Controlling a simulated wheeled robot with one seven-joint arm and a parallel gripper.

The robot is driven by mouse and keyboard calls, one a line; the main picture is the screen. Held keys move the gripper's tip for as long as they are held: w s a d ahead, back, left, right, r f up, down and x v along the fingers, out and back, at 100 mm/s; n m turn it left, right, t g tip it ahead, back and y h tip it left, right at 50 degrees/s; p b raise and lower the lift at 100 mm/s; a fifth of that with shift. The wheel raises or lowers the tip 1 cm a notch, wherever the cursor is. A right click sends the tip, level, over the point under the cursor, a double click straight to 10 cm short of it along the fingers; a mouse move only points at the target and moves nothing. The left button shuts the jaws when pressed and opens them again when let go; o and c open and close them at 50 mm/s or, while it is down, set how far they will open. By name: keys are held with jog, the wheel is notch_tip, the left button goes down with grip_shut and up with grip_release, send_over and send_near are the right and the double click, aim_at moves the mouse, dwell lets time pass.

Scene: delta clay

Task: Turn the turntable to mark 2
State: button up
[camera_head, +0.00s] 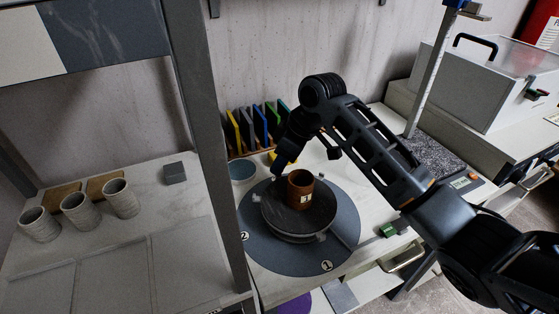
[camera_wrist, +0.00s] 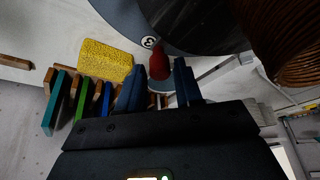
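The turntable (camera_head: 285,222) is a dark round disc with pale lugs at its rim, on a wider blue-grey base plate (camera_head: 265,255). Mark 1 (camera_head: 326,266) is at the front of the plate and mark 2 (camera_head: 244,236) at the left. Mark 3 (camera_wrist: 148,42) shows in the wrist view. A ribbed brown pot (camera_head: 300,190) with a pale label stands on the disc. A red peg (camera_wrist: 160,64) is at the disc's edge near mark 3. My gripper (camera_wrist: 159,75) is open at the far rim, its fingers either side of the peg with visible gaps.
A yellow sponge (camera_wrist: 105,60) and a rack of coloured boards (camera_head: 255,128) stand behind the turntable. A blue-grey bowl (camera_head: 242,172) is left of my gripper. A grey upright post (camera_head: 215,150) stands left. A green block (camera_head: 393,229) lies right.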

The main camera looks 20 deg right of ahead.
jog(key=shift+w+a+f, duration=0.1)
jog(key=shift+a+f, duration=0.05)
jog(key=shift+f, duration=0.35)
grip_shut()
